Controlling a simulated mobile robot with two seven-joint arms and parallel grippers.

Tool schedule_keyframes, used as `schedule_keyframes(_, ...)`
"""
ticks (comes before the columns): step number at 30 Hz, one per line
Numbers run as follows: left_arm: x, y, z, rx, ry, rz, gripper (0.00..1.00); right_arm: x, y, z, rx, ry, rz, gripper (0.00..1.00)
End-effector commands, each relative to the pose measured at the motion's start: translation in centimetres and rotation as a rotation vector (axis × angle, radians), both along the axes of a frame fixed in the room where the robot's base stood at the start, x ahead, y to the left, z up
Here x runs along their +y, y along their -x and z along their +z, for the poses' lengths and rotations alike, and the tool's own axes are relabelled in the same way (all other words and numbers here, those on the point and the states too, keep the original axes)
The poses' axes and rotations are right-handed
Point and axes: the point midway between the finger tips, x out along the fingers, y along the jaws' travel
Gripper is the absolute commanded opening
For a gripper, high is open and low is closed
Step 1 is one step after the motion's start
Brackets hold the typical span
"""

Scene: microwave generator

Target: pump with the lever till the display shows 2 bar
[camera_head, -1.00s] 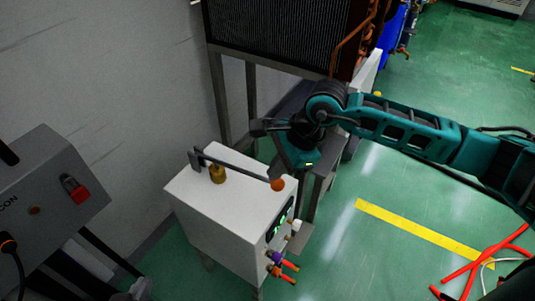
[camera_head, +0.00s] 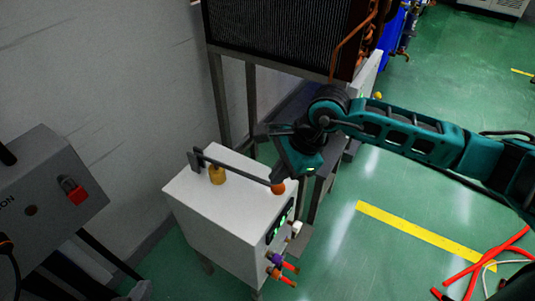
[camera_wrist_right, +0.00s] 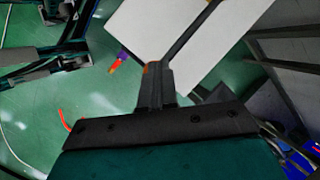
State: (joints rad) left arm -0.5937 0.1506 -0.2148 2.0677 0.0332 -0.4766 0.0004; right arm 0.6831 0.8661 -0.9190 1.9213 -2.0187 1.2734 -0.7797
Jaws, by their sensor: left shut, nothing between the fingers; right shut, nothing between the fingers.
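A white box (camera_head: 225,205) carries a dark lever (camera_head: 240,168) on top, pivoted at a brass-coloured post (camera_head: 217,174). The lever ends in an orange knob (camera_head: 278,188). A green lit display (camera_head: 276,228) is on the box's front; its digits are too small to read. My right gripper (camera_head: 286,178) comes down from above, close to the knob. In the right wrist view its shut fingers (camera_wrist_right: 154,70) overlap the lever's end (camera_wrist_right: 190,38), with a bit of orange beside the tips. Whether they touch cannot be told.
Coloured hose ends (camera_head: 283,268) stick out of the box's front. A metal stand with a finned unit (camera_head: 285,40) is behind it, along the wall. A grey cabinet (camera_head: 45,190) is at the left. Green floor to the right is open, with red hoses (camera_head: 485,262) lying there.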

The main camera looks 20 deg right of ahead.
Motion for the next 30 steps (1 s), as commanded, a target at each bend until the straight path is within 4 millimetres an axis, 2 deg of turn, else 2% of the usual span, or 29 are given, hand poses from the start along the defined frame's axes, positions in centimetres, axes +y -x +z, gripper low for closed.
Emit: schedule_keyframes(30, 0.0, 0.0, -1.0, -0.001, 0.0, 0.0, 0.0, -0.3, 0.5, -1.3, 0.002, 0.001, 0.0, 0.0)
